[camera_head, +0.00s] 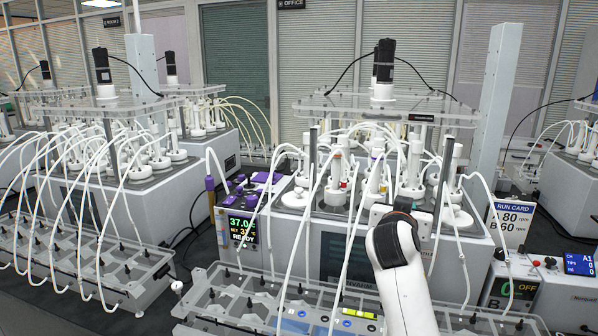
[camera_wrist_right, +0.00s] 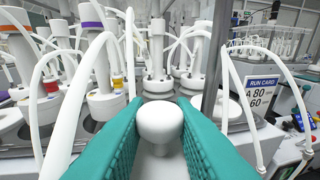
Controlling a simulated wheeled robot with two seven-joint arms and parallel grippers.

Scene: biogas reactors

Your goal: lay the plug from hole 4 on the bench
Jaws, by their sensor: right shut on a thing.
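My right gripper (camera_wrist_right: 159,104) has teal fingers shut on a white plug (camera_wrist_right: 160,125) with a rounded top. The plug is between the fingers in front of several white-necked vessels. I cannot tell whether its lower end is in a hole or clear of it. In the head view my right arm reaches over the front of the middle reactor bath (camera_head: 345,262) and hides the gripper and plug. No hole number is legible. The dark bench (camera_head: 130,320) shows at the lower left. My left gripper is not in view.
White tubes arch around the vessels and hang close on both sides of my right gripper. A clear-topped rack (camera_head: 250,300) stands in front of the bath. A run card (camera_head: 512,222) and control box (camera_head: 515,285) stand to the right. A purple-trimmed meter (camera_head: 243,230) stands left.

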